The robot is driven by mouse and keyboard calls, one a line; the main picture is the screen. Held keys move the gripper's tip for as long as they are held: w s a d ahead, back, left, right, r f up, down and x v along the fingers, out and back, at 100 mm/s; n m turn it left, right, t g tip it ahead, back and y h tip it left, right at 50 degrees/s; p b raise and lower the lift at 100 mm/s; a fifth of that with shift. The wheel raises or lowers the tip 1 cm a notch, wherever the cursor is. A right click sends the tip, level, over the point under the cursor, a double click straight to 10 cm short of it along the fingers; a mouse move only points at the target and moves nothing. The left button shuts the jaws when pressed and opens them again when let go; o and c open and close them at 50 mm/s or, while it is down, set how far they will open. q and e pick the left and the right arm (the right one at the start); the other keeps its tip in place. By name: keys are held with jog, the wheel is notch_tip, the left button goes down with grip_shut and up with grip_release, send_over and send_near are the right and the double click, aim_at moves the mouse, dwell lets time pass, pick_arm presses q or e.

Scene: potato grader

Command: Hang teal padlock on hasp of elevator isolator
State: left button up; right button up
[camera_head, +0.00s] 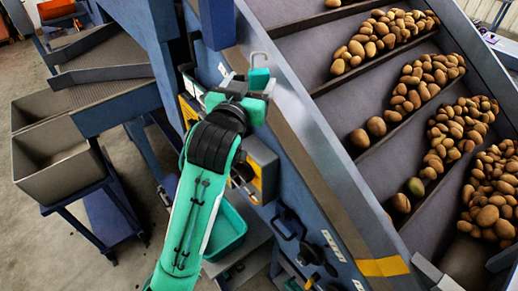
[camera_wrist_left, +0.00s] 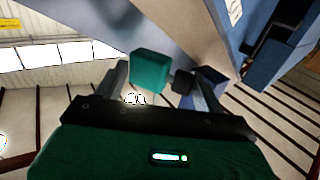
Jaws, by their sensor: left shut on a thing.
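The teal padlock (camera_head: 259,78) is held up beside the blue elevator frame, its thin shackle loop upward in the head view. My left gripper (camera_head: 243,88) is shut on it. In the left wrist view the teal padlock body (camera_wrist_left: 150,70) sits between the fingers of my left gripper (camera_wrist_left: 163,82), with a small black part beside it. A grey box on a yellow plate (camera_head: 268,178) is on the frame below the gripper, partly behind my left arm; it may be the isolator. I cannot make out a hasp. My right gripper is not in view.
The sloping elevator with potatoes (camera_head: 385,115) fills the right. A teal bin (camera_head: 229,228) stands below my arm. Black handles (camera_head: 313,252) are on the blue panel at lower right. Grey crates (camera_head: 62,165) stand on a blue stand at left, with open floor around.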

pick_arm(q)
jog(key=p, duration=0.3)
send_over(251, 155)
notch_tip(251, 155, down, 16)
jog(key=shift+d+f, duration=0.1)
notch_tip(251, 155, down, 3)
jog(key=shift+p, duration=0.5)
jog(key=shift+f, duration=0.2)
jog(key=shift+f, duration=0.1)
jog(key=shift+f, duration=0.15)
jog(key=o, duration=1)
jog(key=shift+c, duration=0.2)
